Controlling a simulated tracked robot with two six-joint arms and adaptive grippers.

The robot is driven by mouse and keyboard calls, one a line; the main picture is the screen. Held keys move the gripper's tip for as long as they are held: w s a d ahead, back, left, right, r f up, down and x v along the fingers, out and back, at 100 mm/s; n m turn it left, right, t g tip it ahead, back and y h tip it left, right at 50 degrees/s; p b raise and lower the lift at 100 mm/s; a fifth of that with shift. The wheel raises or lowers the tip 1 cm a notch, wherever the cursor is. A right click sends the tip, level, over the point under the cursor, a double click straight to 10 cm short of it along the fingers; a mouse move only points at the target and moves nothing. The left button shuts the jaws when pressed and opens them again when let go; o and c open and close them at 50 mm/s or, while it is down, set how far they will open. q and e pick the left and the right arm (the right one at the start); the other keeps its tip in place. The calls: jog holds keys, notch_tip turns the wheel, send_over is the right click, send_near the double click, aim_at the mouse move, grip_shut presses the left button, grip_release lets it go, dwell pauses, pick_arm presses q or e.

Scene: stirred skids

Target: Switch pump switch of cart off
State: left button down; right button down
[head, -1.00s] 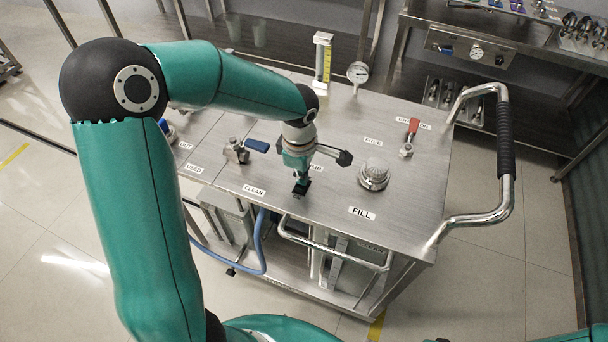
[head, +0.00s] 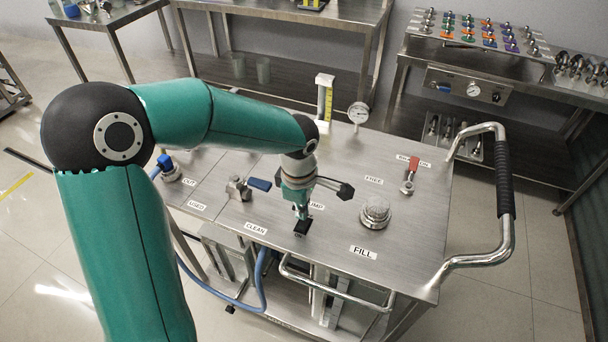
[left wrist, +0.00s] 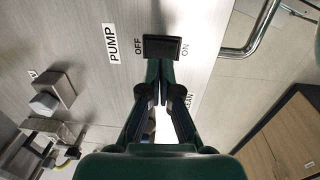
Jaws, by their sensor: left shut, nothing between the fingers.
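The pump switch is a small black rocker (head: 302,228) on the steel top of the cart (head: 335,262). In the left wrist view the rocker (left wrist: 168,47) sits between an OFF mark on the left and an ON mark on the right, next to the PUMP label (left wrist: 112,43). My left gripper (head: 301,212) points down at the switch, shut and empty. In the left wrist view its fingertips (left wrist: 160,72) are together at the rocker's near edge; I cannot tell whether they touch it. Which way the rocker is tilted is unclear. My right gripper is not in view.
Around the switch stand a blue-handled valve (head: 259,184), a round metal cap (head: 375,214), a red-handled valve (head: 409,176) and a pressure gauge (head: 358,114). A push handle (head: 505,190) juts out on the right. Benches stand behind the cart.

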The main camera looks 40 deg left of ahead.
pick_arm(q)
notch_tip(320, 180, up, 11)
jog(key=w, duration=0.1)
jog(key=shift+f, duration=0.15)
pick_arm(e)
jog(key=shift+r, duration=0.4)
pick_arm(q)
jog(key=shift+w+a, duration=0.1)
